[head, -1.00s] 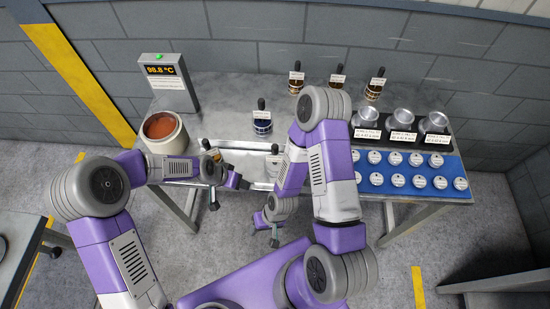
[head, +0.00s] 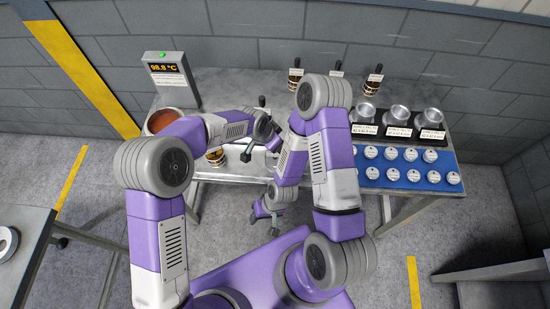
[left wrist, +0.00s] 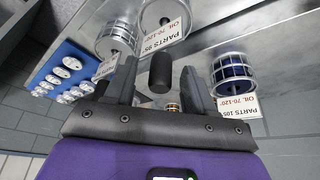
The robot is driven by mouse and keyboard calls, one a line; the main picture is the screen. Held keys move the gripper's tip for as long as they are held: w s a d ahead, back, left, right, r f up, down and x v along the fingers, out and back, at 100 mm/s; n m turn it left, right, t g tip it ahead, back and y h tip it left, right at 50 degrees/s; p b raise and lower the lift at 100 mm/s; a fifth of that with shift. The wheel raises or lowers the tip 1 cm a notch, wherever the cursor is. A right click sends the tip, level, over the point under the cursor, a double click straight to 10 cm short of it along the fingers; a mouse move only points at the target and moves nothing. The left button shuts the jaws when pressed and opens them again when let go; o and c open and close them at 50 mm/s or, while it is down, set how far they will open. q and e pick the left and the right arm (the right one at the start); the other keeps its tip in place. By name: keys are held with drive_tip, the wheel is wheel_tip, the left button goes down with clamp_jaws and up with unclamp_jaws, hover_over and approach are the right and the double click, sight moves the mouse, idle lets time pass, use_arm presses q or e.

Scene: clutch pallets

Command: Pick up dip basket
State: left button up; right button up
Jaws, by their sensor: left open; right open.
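Several dip baskets with black upright handles and white labels stand on the metal table. Two amber ones stand at the back, one basket (head: 295,80) left of my right arm and one basket (head: 373,82) right of it. Another amber basket (head: 215,156) stands at the table's front left. A blue basket (left wrist: 232,70) shows at the right of the left wrist view. My left gripper (left wrist: 157,82) is open over the table, with a black handle knob (left wrist: 161,70) showing between its fingers; I cannot tell contact. My right gripper (head: 266,222) is open and empty before the table's front edge.
A display box (head: 170,82) reads 98.8 °C behind a pot (head: 164,118) of brown liquid, partly hidden by my left arm. Metal cups (head: 398,116) with labels and a blue mat (head: 446,159) of white round parts lie at the right.

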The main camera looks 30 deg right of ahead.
use_arm(q)
drive_tip(key=shift+d+f, duration=0.1)
drive_tip(key=shift+f, duration=0.1)
clamp_jaws()
idle(1.2)
drive_tip(key=shift+w+d+r, duration=0.1)
drive_tip(key=shift+w+r, duration=0.1)
drive_tip(key=shift+r, duration=0.1)
